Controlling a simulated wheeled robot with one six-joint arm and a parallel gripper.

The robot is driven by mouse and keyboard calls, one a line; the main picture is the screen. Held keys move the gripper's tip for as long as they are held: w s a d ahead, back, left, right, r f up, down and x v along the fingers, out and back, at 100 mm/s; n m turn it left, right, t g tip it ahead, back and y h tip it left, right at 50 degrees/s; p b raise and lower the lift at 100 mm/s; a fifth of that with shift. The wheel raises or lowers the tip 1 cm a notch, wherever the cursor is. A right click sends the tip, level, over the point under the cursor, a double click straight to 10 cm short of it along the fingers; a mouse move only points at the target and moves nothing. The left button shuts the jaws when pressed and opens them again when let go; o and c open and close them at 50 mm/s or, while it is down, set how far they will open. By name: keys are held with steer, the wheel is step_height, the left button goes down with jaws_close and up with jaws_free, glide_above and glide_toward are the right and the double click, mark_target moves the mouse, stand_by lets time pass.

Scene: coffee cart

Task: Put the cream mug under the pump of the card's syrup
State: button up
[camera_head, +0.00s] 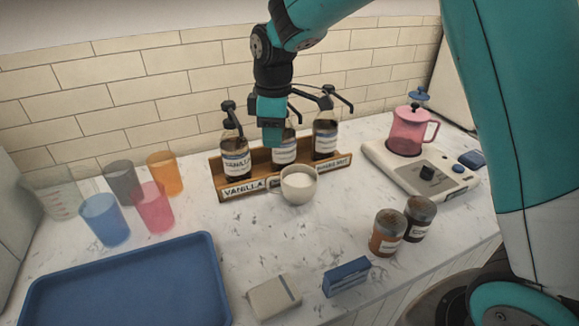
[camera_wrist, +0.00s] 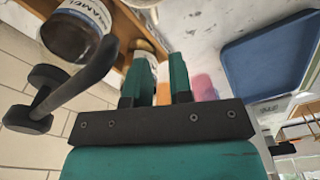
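The cream mug (camera_head: 298,187) stands upright on the counter in front of the wooden syrup rack (camera_head: 222,182), near its middle, and hides part of the rack's labels. Three pump bottles stand in the rack: the vanilla bottle (camera_head: 235,158) at left, a middle bottle (camera_head: 284,151), and a right bottle (camera_head: 325,138) whose rack label ends in "NUT". In the wrist view, a bottle (camera_wrist: 78,30) reads "AMEL". No readable order card shows. My gripper (camera_head: 272,138) is above the rack, beside the middle bottle and apart from the mug. Its fingers (camera_wrist: 161,82) are apart, with no held object visible.
Several coloured cups (camera_head: 103,218) stand at left, and a blue tray (camera_head: 210,285) lies at front left. Two jars (camera_head: 387,232) stand at right, with a blue box (camera_head: 346,276) and a cream box (camera_head: 273,297) in front. A pink press (camera_head: 408,130) sits on a machine.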

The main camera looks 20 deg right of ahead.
steer(key=s+a+r+m+y, duration=0.1)
steer(key=s+a+r+m, duration=0.1)
steer(key=s, duration=1.2)
steer(key=s+a+r+m+y, duration=0.1)
steer(key=s+r+m, duration=0.3)
steer(key=s, duration=1)
steer(key=shift+s+a+r+y, duration=0.2)
steer(key=shift+a+y, duration=0.2)
steer(key=shift+y, duration=0.4)
